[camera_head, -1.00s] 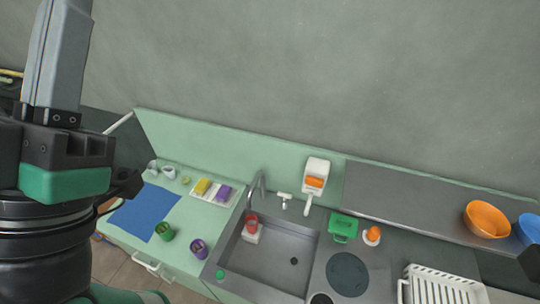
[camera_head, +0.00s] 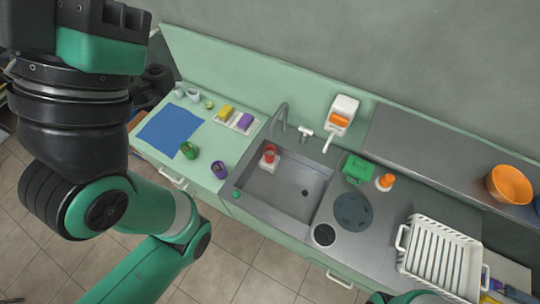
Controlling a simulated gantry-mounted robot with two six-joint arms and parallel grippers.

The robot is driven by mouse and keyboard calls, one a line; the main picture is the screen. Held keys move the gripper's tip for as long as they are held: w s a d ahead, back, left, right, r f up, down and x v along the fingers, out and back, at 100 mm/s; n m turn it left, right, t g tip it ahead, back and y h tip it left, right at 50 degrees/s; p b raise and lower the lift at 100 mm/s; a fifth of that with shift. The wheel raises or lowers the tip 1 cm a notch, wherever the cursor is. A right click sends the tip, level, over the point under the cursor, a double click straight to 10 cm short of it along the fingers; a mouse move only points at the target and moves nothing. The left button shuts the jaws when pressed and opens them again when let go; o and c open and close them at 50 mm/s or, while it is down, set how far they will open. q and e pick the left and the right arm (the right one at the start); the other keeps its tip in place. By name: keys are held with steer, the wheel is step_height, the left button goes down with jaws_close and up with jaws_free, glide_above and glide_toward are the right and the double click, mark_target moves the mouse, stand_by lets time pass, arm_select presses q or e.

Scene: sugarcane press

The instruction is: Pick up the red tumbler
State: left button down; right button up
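The red tumbler (camera_head: 269,154) stands upright in the left back part of the metal sink (camera_head: 290,190), on or against a small white block (camera_head: 267,166). Nothing touches it from my side. My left arm fills the left of the view, with its wrist at the top left corner. The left gripper's fingers are out of the picture. Only a bit of green, likely my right arm, shows at the bottom edge. The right gripper is not in view.
A tap (camera_head: 281,118) rises behind the sink. Left are a blue mat (camera_head: 170,131), a green cup (camera_head: 189,150) and a purple cup (camera_head: 219,169). Right are a green box (camera_head: 357,169), a round dark plate (camera_head: 352,211) and a white rack (camera_head: 440,258).

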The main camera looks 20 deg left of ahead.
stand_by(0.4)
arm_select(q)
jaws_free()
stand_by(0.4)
